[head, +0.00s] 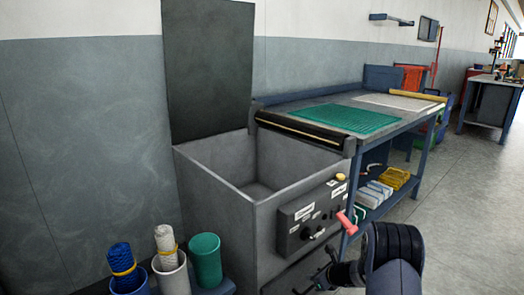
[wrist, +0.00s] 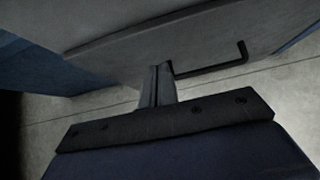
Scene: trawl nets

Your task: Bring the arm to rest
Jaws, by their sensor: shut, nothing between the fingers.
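My gripper (head: 318,280) is low in the head view, in front of the lower front of a grey open-topped tank (head: 225,200). My dark arm link shows just to its right. In the wrist view the fingers of my gripper (wrist: 158,78) are together with nothing between them. Beyond them are a grey panel and a black bar handle (wrist: 215,66). I cannot tell whether the fingertips touch the panel. The fingertips are small and partly dark in the head view.
The tank's dark lid (head: 208,70) stands raised. Tubs of twine (head: 170,272) stand at lower left. A workbench (head: 420,118) with green netting (head: 350,117) runs behind. Floor (head: 455,215) at right is clear.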

